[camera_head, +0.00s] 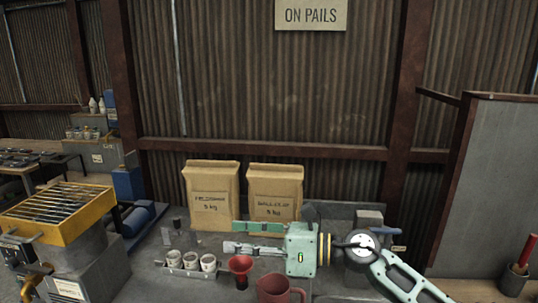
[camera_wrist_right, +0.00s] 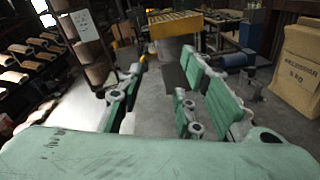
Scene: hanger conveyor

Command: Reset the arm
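My right gripper (camera_head: 230,237) reaches in from the right over the grey worktop, its pale green fingers pointing left. The fingers are apart, with nothing seen between them. The right wrist view shows the same open gap (camera_wrist_right: 163,72), with floor behind it. In the head view the gripper is in front of two paper bags and behind a red funnel-shaped cup (camera_head: 240,267) and a red jug (camera_head: 272,289). Whether it touches anything below is hard to tell, but no contact shows. My left gripper is in neither view.
Two brown bags (camera_head: 210,193) (camera_head: 273,187) stand at the back. White cups (camera_head: 190,260) sit in a rack left of the red cup. A yellow-framed grate (camera_head: 62,212) is at the left. A grey panel (camera_head: 490,180) stands at the right. Air left of the fingers looks clear.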

